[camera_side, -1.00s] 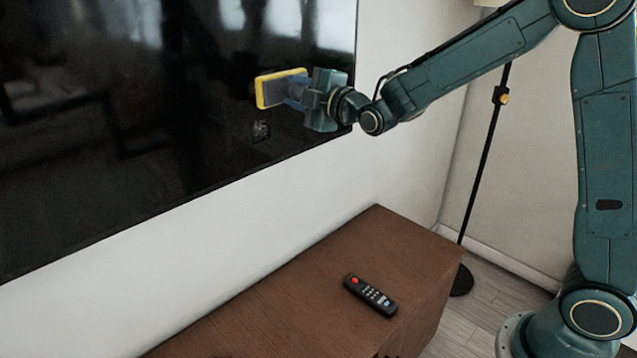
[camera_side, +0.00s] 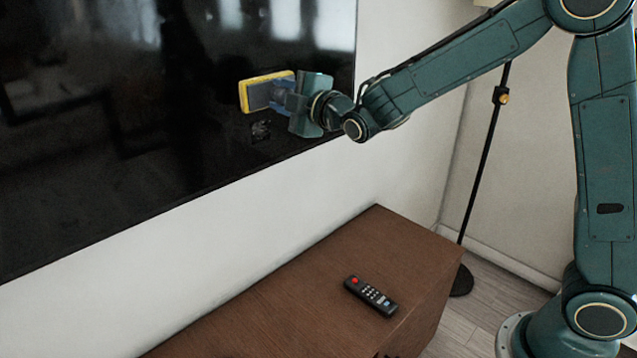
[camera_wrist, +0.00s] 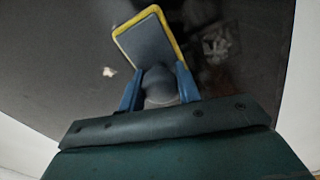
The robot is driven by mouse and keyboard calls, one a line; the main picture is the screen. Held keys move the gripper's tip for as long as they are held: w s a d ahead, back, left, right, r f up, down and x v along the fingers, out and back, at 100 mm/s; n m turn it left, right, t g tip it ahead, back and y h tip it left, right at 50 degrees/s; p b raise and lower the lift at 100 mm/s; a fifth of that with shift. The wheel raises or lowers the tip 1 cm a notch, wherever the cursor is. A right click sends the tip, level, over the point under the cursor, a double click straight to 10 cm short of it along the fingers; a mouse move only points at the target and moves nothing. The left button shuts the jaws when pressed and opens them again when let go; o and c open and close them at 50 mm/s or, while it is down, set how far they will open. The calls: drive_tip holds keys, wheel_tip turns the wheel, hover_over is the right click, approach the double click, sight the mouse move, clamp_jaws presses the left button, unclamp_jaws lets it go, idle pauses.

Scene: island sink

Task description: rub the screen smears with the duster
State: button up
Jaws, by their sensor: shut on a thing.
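The duster is a flat grey-blue pad with a yellow rim (camera_side: 268,92); it also shows in the wrist view (camera_wrist: 150,42). My gripper (camera_side: 284,98) is shut on its grey handle (camera_wrist: 160,87), with blue fingers either side. The pad is at the dark screen (camera_side: 120,120); I cannot tell whether it touches. A greyish smear (camera_side: 261,131) lies just below the pad in the side view. In the wrist view, a pale smear (camera_wrist: 216,45) is right of the pad and a small whitish spot (camera_wrist: 109,72) is left of it.
A brown wooden cabinet (camera_side: 330,260) stands below the screen with a black remote (camera_side: 370,295) on top. A black lamp pole (camera_side: 485,150) stands right of the cabinet. The air between screen and cabinet is clear.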

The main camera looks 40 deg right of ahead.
sight(257, 97)
drive_tip(key=shift+a, duration=0.15)
drive_tip(key=shift+a, duration=1.8)
drive_tip(key=shift+w+a+r, duration=0.1)
drive_tip(key=shift+a, duration=1.8)
drive_tip(key=shift+a, duration=0.1)
drive_tip(key=s, duration=0.6)
drive_tip(key=shift+s, duration=0.1)
drive_tip(key=shift+s+d, duration=0.2)
drive_tip(key=shift+s, duration=1.2)
